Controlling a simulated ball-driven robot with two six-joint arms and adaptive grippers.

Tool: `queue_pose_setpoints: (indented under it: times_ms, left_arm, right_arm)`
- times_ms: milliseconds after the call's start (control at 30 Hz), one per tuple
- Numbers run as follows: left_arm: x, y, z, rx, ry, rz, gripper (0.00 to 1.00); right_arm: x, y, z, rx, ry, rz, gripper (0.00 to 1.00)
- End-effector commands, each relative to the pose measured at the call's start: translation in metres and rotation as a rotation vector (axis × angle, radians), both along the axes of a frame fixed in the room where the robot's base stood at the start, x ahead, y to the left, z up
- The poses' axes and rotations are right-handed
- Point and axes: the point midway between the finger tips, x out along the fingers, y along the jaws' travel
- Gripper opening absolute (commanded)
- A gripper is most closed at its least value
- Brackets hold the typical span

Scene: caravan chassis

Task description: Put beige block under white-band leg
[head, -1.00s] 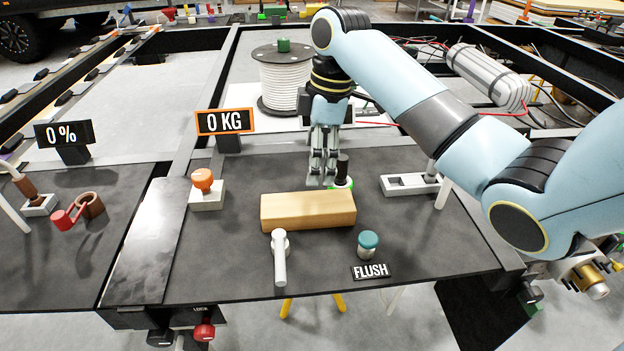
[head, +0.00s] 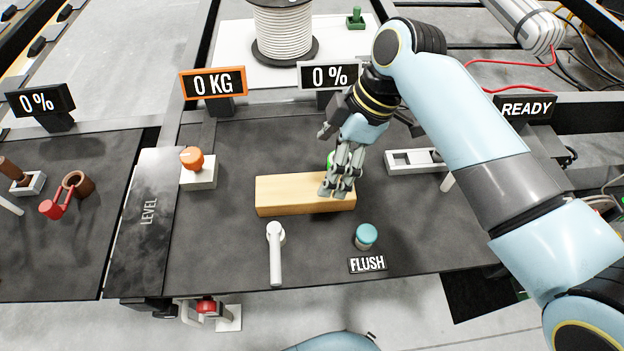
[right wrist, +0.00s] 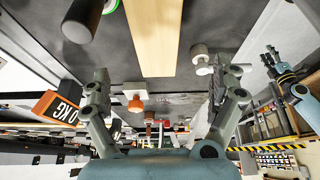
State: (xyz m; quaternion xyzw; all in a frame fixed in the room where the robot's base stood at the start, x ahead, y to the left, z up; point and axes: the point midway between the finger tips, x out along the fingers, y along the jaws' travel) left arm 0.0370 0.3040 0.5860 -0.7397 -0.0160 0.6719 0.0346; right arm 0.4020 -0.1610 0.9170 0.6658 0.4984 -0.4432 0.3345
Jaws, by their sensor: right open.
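The beige block (head: 285,196) is a long wooden bar lying flat on the dark work panel in the head view. My right gripper (head: 338,190) is at the block's right end, with its fingers hiding part of that end. In the right wrist view the block (right wrist: 156,32) runs lengthwise from the top edge, in line with the gap between the open, empty fingers (right wrist: 164,82). I cannot tell whether the fingers touch it. I cannot make out a leg with a white band.
A white lever (head: 276,255) and a teal FLUSH button (head: 366,235) stand in front of the block. An orange knob (head: 191,158) is to its left and a grey slotted fixture (head: 415,161) to its right. The level plate (head: 148,225) lies bare further left.

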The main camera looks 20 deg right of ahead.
Motion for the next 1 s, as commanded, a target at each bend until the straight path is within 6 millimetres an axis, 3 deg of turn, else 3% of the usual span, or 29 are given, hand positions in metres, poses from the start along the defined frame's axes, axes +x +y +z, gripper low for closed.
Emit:
queue_pose_setpoints:
  times_ms: [100, 167, 267, 500, 700, 1000]
  left_arm:
    - [-0.020, 0.003, -0.003, 0.004, 0.029, -0.001, 0.40]
    - [-0.024, 0.003, -0.004, 0.004, 0.033, 0.000, 0.40]
    - [-0.019, 0.003, -0.004, 0.004, 0.026, -0.001, 0.40]
    - [0.015, 0.003, 0.000, 0.004, -0.025, -0.002, 0.40]
    - [0.011, 0.003, -0.002, 0.004, -0.018, -0.002, 0.40]
    - [-0.003, 0.003, -0.003, 0.003, 0.003, -0.001, 0.40]
  right_arm:
    - [0.001, 0.009, -0.021, 0.002, 0.005, 0.000, 0.94]
    - [0.003, 0.012, -0.030, 0.002, 0.005, 0.000, 0.94]
    - [0.004, 0.016, -0.041, 0.001, 0.004, 0.001, 0.94]
    - [0.010, 0.024, -0.063, 0.000, 0.004, 0.001, 0.94]
    - [0.014, 0.034, -0.089, 0.000, 0.003, 0.000, 0.94]
    - [0.015, 0.035, -0.092, -0.001, 0.001, 0.000, 0.92]
